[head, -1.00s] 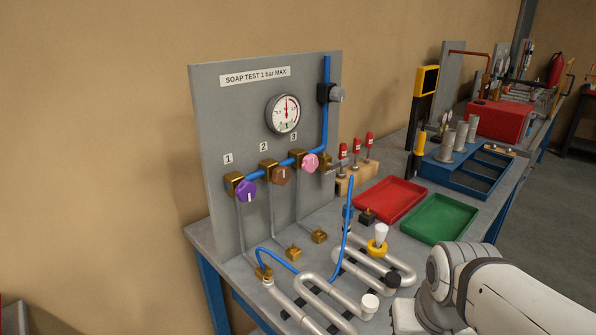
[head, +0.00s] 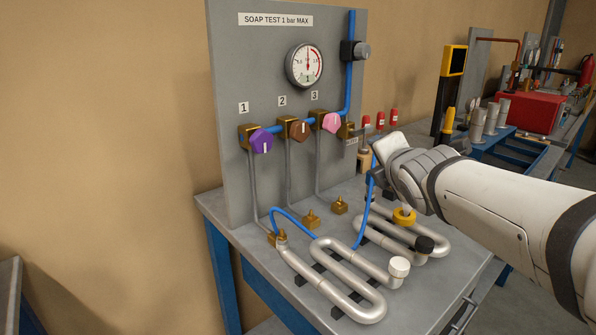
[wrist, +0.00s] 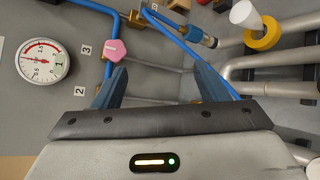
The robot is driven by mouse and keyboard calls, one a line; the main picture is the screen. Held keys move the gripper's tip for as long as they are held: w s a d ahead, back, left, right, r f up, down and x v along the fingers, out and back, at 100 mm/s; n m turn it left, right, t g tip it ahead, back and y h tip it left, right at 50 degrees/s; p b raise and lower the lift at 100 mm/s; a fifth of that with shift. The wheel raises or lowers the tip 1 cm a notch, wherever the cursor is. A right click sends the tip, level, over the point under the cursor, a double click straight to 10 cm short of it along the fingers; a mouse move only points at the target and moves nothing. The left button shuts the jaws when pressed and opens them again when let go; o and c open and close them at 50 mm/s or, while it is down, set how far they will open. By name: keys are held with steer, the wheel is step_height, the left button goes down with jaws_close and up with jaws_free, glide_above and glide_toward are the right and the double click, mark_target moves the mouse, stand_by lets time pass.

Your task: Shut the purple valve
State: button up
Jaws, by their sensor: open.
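The purple valve knob (head: 261,141) is under label 1 on the grey panel, left of the brown knob (head: 300,131) and pink knob (head: 332,122). Its white mark looks roughly upright. My gripper (wrist: 160,82) is open and empty in the wrist view, its two dark blue fingers apart. In the head view it is right of the pink knob, well apart from the purple one, its fingertips partly hidden. The pink knob also shows in the wrist view (wrist: 117,50), just beyond the left finger. The purple knob cannot be seen there.
A pressure gauge (head: 305,65) is above the knobs. Silver serpentine coils (head: 345,280) and a blue hose (head: 292,216) are on the bench in front of the panel. The space before the purple knob looks free.

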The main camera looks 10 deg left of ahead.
steer(key=w+a+n+y+b, duration=0.1)
steer(key=a+n+y+b, duration=0.4)
steer(key=a+n, duration=0.6)
steer(key=n+g+y+b, duration=0.3)
steer(key=n+y, duration=0.3)
steer(key=n, duration=0.7)
glide_toward(264, 141)
steer(key=x, duration=1.1)
steer(key=shift+d, duration=0.1)
